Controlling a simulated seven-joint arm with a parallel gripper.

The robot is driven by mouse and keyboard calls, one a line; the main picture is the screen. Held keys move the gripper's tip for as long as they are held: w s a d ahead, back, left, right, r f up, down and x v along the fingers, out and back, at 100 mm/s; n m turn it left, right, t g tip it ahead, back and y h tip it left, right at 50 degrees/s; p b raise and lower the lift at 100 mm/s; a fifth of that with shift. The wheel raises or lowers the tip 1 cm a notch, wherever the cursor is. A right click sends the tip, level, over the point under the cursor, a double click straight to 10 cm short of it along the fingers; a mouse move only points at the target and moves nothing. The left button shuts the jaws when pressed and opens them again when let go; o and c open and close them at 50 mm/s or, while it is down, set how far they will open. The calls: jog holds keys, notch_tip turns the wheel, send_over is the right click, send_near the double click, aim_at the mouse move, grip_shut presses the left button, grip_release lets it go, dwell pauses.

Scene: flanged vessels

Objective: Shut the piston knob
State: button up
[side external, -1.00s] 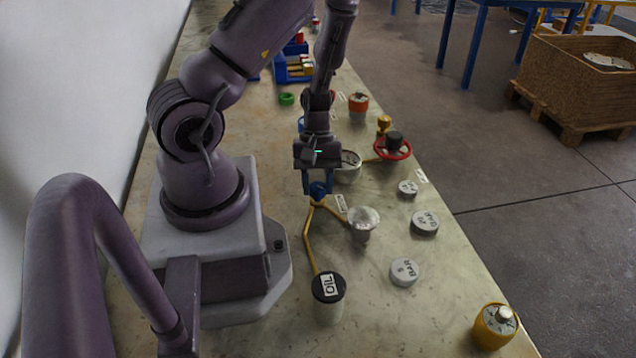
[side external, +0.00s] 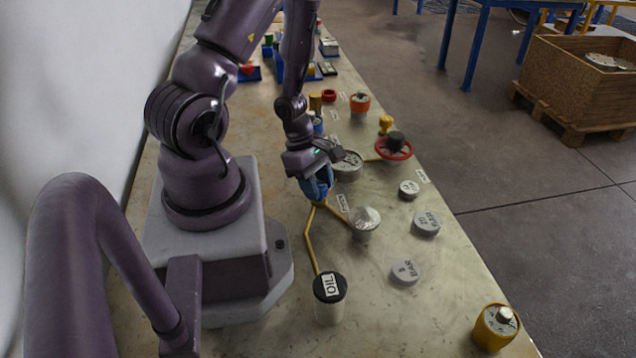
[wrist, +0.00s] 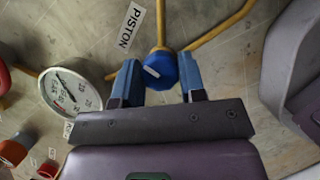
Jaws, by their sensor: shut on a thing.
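The piston knob (wrist: 161,70) is a round blue knob with a pale mark on its face, on a yellow pipe junction. The white PISTON label (wrist: 130,26) lies on the table beside the knob in the wrist view.
A silver-topped vessel (side external: 364,222) and the black-lidded OIL vessel (side external: 329,298) join the yellow pipes. A pressure gauge (wrist: 70,92) is close to my fingers. A red handwheel (side external: 394,148) stands farther back. Several grey caps, including one (side external: 406,272), lie on the right.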

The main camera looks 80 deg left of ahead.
jog(key=shift+n+y, duration=0.3)
jog(key=shift+n, duration=0.4)
jog(key=o, duration=0.9)
jog(key=v, duration=1.3)
jog(key=shift+s, duration=0.25)
jog(key=shift+f, duration=0.1)
